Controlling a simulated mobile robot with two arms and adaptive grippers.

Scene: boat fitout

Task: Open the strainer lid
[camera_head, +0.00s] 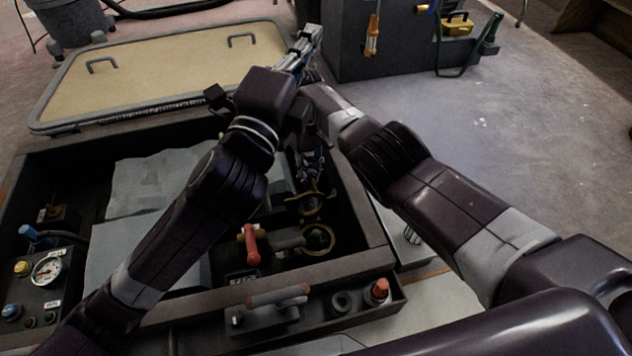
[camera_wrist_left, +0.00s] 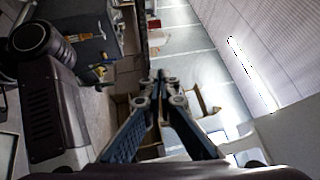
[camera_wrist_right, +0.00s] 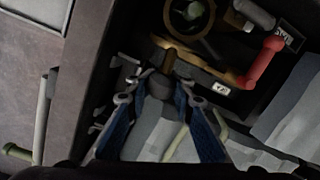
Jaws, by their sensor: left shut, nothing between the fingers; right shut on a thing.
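The strainer shows as a brass ring (camera_head: 318,238) in the dark open locker; the right wrist view also shows this ring (camera_wrist_right: 207,30). Beside it is a brass strip (camera_wrist_right: 225,74), apparently the strainer lid seen nearly edge-on; I cannot tell how far it is tilted. My right gripper (camera_wrist_right: 158,88) reaches down into the locker and is shut on a dark knob (camera_wrist_right: 161,83) with a brown stub by that strip. The fingers hide part of the knob. My left gripper (camera_head: 308,38) is shut and empty, raised above the locker's far right corner.
A red valve handle (camera_head: 250,244) stands close left of the strainer. A gauge panel (camera_head: 43,280) is at the left. The beige hatch cover (camera_head: 165,75) lies behind the locker. The locker's right wall (camera_head: 360,215) is close to my right gripper.

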